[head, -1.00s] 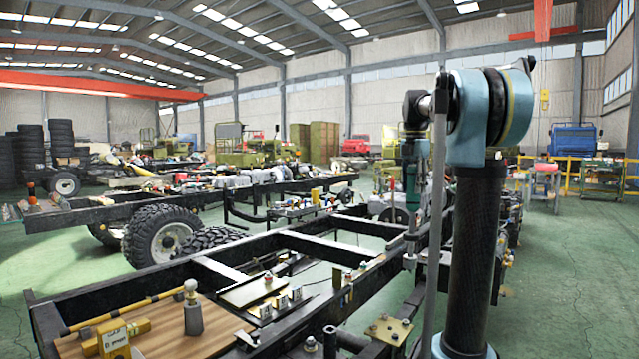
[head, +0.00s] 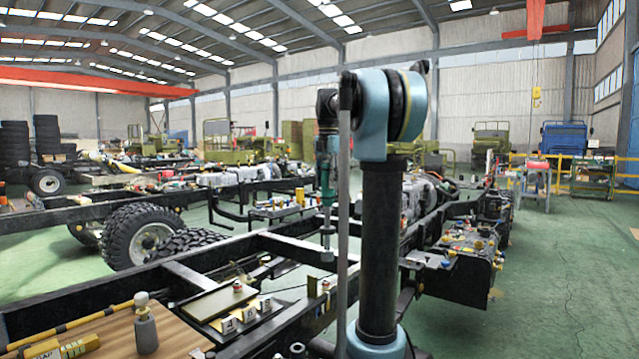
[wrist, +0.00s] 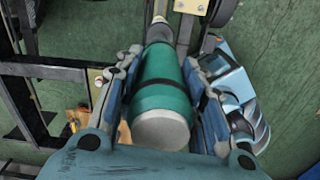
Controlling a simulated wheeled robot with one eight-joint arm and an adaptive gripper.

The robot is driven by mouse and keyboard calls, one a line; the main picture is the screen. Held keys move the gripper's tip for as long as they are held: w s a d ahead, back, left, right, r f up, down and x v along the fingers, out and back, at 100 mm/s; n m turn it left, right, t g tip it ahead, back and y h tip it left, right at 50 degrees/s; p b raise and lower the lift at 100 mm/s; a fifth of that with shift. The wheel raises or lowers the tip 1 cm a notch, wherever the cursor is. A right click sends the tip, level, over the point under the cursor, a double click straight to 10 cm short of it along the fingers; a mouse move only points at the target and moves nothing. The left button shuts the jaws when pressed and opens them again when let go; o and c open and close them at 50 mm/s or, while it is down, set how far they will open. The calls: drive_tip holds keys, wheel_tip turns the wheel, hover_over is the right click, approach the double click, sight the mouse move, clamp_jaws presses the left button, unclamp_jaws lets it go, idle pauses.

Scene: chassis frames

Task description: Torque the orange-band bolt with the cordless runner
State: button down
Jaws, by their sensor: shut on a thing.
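My gripper (wrist: 162,78) is shut around the green body of the cordless runner (wrist: 162,100). In the wrist view the runner's pale round end faces the camera, and its nose points away over the black chassis rails. In the head view the runner (head: 327,178) hangs upright from my arm, with its grey lower end (head: 327,255) above or in front of a chassis rail; contact cannot be told. A small fastener with an orange-red top (head: 238,286) stands on an olive plate on the frame; I cannot tell whether it is the orange-band bolt.
The black chassis frame (head: 185,277) has cross members and brackets. A wooden board (head: 115,340) at front left bears a grey knobbed object (head: 146,325) and yellow blocks. Green floor (head: 570,280) is clear at right.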

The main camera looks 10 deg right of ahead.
sight(326, 200)
drive_tip(key=shift+a, duration=0.25)
drive_tip(key=shift+f, duration=0.15)
drive_tip(key=shift+f, duration=5.2)
idle(2.4)
